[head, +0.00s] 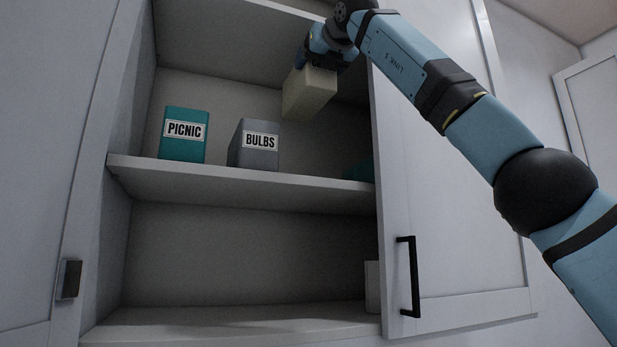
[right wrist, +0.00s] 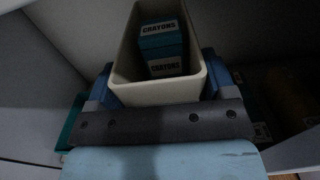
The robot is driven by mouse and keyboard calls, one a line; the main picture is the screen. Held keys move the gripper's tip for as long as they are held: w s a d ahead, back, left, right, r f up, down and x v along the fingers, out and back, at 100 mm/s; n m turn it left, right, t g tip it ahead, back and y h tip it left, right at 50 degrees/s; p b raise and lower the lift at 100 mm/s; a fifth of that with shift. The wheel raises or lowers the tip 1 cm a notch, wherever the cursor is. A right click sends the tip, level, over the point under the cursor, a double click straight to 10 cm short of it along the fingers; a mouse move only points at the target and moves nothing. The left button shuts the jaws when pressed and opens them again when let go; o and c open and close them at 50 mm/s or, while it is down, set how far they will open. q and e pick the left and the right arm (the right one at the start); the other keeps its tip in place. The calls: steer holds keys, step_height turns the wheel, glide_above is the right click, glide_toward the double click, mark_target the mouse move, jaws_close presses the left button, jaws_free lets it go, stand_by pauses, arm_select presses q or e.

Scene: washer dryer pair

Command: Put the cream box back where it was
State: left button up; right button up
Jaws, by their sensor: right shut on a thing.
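The cream box (head: 308,93) is held up in the air inside the open cabinet, above the upper shelf and right of the BULBS box, and it looks tilted. My right gripper (head: 322,62) is shut on it from above. In the right wrist view the cream box (right wrist: 155,95) is open-topped, with blue fingers at its two sides. Teal CRAYONS packs (right wrist: 161,44) sit inside it. My left gripper is not in view.
A teal PICNIC box (head: 184,135) and a grey BULBS box (head: 255,144) stand on the upper shelf (head: 215,174). A dark teal thing (head: 358,170) is partly hidden behind the cabinet door (head: 450,220) at right. A pale thing (head: 371,286) stands below.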

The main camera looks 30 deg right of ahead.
mark_target(323, 78)
steer(key=f, duration=0.1)
steer(key=f+b, duration=0.1)
steer(key=f, duration=0.3)
steer(key=shift+s+b, duration=0.35)
steer(key=shift+s, duration=0.05)
steer(key=f, duration=0.4)
steer(key=f+b, duration=0.1)
steer(key=f, duration=0.4)
steer(key=f+b, duration=0.1)
steer(key=f, duration=0.4)
steer(key=shift+w, duration=0.3)
steer(key=shift+d, duration=0.15)
steer(key=shift+f, duration=0.1)
